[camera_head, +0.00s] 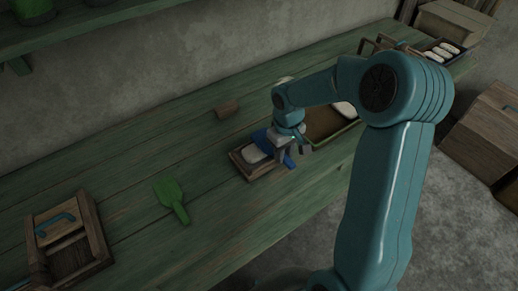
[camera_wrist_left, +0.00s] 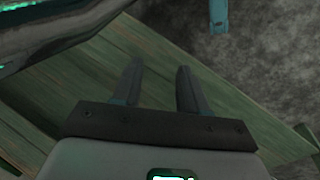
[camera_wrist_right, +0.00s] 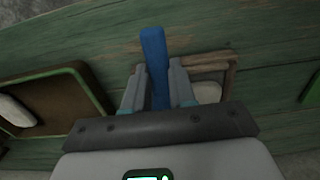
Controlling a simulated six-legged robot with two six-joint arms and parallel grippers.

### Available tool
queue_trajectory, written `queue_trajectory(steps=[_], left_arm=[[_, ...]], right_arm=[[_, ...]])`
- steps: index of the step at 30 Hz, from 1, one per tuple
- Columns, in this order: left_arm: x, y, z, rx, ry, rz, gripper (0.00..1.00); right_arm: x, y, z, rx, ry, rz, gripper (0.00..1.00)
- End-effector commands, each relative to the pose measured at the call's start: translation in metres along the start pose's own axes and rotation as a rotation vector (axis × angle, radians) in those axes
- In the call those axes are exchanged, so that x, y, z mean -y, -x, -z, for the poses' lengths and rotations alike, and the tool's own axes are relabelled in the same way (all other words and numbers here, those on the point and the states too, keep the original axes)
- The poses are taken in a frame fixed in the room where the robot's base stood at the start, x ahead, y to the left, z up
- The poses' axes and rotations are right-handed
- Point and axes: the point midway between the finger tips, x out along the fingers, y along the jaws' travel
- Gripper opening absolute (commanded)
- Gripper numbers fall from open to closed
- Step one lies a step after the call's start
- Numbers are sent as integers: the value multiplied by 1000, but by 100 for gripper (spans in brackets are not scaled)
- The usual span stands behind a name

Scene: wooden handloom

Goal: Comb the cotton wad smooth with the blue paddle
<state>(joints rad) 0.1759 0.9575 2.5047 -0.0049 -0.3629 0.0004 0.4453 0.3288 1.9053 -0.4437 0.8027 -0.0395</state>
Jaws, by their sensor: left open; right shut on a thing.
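The blue paddle (camera_head: 266,139) is in my right gripper (camera_head: 288,149), over a small wooden tray (camera_head: 240,166) near the middle of the green bench. The right wrist view also shows the blue paddle (camera_wrist_right: 154,58) standing between the fingers of the right gripper (camera_wrist_right: 158,82). The white cotton wad (camera_head: 252,153) lies in that small tray, partly hidden by the paddle and gripper. It shows in part in the right wrist view (camera_wrist_right: 207,92). I cannot tell whether the paddle touches it. My left gripper (camera_wrist_left: 161,80) is open and empty in the left wrist view.
A green paddle (camera_head: 171,199) lies left of the tray. A wooden box with a blue handle (camera_head: 57,222) stands at the left. A brown block (camera_head: 228,108) lies behind. A green-rimmed tray (camera_head: 326,136) with white wads stands right of my gripper. Wooden crates (camera_head: 486,140) stand at far right.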

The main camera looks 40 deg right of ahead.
Motion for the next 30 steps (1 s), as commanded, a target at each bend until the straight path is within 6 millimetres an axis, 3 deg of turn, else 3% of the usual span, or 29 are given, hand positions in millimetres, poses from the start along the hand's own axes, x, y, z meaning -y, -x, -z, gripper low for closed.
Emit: queue_trajectory(steps=[8, 21, 30], left_arm=[[0, -1, 0, 0, 0, 0, 43], [4, -12, 0, 0, 0, 0, 43], [4, -12, 0, 0, 0, 0, 43]], right_arm=[[2, -1, 0, 3, 0, 1, 0], [46, 0, 0, 2, 2, 1, 0], [50, 2, 0, 2, 0, 0, 0]])
